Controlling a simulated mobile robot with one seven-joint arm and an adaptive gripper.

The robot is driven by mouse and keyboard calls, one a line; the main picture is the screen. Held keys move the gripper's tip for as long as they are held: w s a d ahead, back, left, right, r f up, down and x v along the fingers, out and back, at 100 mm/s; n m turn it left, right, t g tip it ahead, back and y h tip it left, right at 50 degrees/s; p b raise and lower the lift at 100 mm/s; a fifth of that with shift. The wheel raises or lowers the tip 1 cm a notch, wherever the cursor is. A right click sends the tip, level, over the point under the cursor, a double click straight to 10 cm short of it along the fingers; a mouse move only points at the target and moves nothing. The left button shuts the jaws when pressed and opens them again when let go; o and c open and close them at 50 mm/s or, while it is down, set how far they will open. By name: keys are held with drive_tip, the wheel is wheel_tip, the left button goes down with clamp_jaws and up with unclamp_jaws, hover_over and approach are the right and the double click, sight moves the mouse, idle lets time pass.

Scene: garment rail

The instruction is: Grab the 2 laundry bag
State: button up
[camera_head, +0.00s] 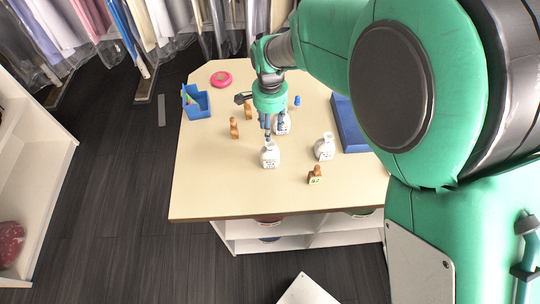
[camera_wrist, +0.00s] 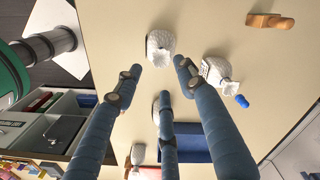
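Three small white bag-like objects with narrow tops stand on the table (camera_head: 205,185). One white bag (camera_head: 270,157) is just in front of my gripper's fingertips, another (camera_head: 324,147) stands to the right, and a third (camera_head: 283,125) is partly hidden behind my fingers. Their labels are too small to read, so I cannot tell which is number 2. My gripper (camera_head: 268,134) points down over the table. In the wrist view its three blue-grey fingers (camera_wrist: 160,76) are spread and empty. A white crumpled bag (camera_wrist: 160,46) lies just beyond the fingertips, with another (camera_wrist: 216,70) to the right.
A blue tray (camera_head: 347,125) is at right, a blue box (camera_head: 197,103) and a pink ring (camera_head: 221,79) at back left. A small blue item (camera_head: 297,101) stands behind.

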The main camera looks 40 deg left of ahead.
sight(270, 143)
drive_tip(key=shift+f, duration=2.8)
drive_tip(key=shift+w+a+f, duration=0.1)
drive_tip(key=shift+f, duration=2.5)
drive_tip(key=shift+c, duration=0.2)
clamp_jaws()
